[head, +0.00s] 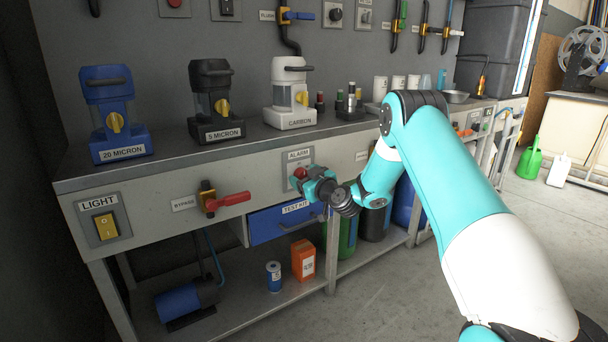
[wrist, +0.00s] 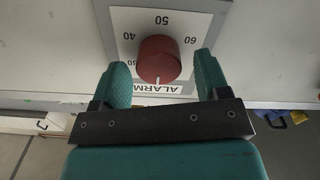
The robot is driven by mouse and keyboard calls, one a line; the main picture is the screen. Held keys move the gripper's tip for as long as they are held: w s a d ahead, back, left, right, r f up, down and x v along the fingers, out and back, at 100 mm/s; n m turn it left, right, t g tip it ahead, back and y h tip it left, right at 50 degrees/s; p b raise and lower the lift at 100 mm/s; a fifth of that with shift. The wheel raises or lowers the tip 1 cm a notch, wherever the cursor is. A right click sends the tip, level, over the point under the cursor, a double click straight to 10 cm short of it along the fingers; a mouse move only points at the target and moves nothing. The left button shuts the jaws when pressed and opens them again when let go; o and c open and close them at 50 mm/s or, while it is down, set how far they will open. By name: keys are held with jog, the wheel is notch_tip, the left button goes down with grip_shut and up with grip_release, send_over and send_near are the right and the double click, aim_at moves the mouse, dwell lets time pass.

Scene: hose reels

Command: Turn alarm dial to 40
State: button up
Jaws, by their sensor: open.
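The alarm dial (head: 300,173) is a red round knob on a white plate below the ALARM label (head: 299,155), on the front panel of the bench. In the wrist view the dial (wrist: 158,57) sits between the two green fingertips. The view is turned over, with the ALARM label at the bottom and 40, 50 and 60 around the knob. A pale mark on the knob points toward the ALARM label, not at 40. My gripper (wrist: 162,72) is open, a finger on each side of the knob with gaps visible. In the head view my gripper (head: 317,184) partly hides the dial.
A red bypass lever (head: 228,200) sticks out left of the dial. The blue TEST KIT drawer (head: 287,221) is just below and stands a little out. A yellow light switch (head: 106,226) is at far left. Filter housings stand on the bench above.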

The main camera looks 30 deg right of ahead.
jog(key=shift+w, duration=0.25)
jog(key=c, duration=0.9)
jog(key=shift+c, duration=0.2)
jog(key=shift+m, duration=0.3)
